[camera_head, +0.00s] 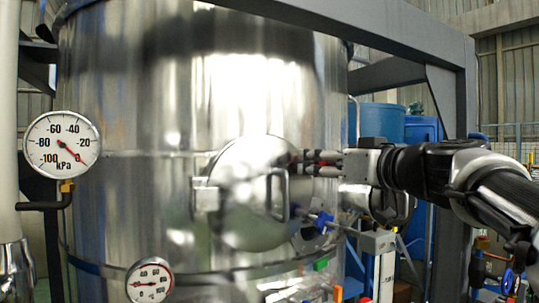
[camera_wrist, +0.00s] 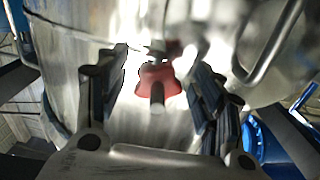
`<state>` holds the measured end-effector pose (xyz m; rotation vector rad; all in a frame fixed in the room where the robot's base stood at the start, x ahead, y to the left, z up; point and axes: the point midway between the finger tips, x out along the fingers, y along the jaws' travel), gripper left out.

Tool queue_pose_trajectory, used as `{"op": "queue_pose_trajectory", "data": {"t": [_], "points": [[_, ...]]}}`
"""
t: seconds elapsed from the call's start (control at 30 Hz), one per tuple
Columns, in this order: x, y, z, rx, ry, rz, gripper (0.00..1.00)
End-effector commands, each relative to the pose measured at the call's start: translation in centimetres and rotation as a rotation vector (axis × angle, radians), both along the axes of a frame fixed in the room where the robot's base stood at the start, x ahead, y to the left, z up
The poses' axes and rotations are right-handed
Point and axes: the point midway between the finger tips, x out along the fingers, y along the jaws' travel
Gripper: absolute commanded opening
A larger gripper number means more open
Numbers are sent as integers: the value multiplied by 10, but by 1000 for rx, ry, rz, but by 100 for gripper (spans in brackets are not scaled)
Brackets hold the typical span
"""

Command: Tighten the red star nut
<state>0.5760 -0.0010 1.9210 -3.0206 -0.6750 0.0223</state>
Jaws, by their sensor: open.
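The red star nut (camera_wrist: 160,80) shows in the wrist view with a stud end pointing toward the camera. It sits at the polished steel vessel (camera_head: 120,110), beside the round hatch (camera_head: 245,195). My gripper (camera_wrist: 158,68) is open. One finger is on each side of the nut, with visible gaps between nut and fingers, so it is not gripped. In the head view my gripper (camera_head: 312,163) reaches in from the right to the hatch's right edge. There the fingers largely hide the nut.
A bar handle (camera_head: 278,194) stands out from the hatch close to my gripper; its curve also shows at the upper right in the wrist view. A blue knob (camera_head: 323,222) is below the gripper. Gauges (camera_head: 62,142) (camera_head: 149,282) stand at left. A grey frame post (camera_head: 450,190) is behind my arm.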

Motion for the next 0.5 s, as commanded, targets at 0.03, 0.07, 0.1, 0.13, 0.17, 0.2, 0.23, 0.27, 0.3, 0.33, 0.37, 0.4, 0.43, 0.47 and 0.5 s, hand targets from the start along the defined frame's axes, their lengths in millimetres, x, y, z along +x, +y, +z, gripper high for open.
{"op": "queue_pose_trajectory", "data": {"t": [0.03,0.07,0.1,0.13,0.17,0.2,0.23,0.27,0.3,0.33,0.37,0.4,0.43,0.47,0.5], "points": [[1,-1,1,1,0,-1,61],[1,-1,1,1,0,-1,61],[1,-2,1,1,0,-1,61],[2,-2,1,1,0,-1,61],[2,-2,1,1,0,-1,61],[2,-2,1,0,-1,-1,61],[2,-2,0,0,-1,-1,61],[2,-2,0,0,-1,-1,61],[2,-2,0,0,-1,-1,61],[2,-2,0,0,-1,-1,61],[2,-2,0,0,-1,-1,61],[2,-2,0,0,-1,-1,61],[2,-2,0,1,0,-1,60],[2,-2,0,1,0,-1,58],[2,-2,0,1,0,-1,55]]}}
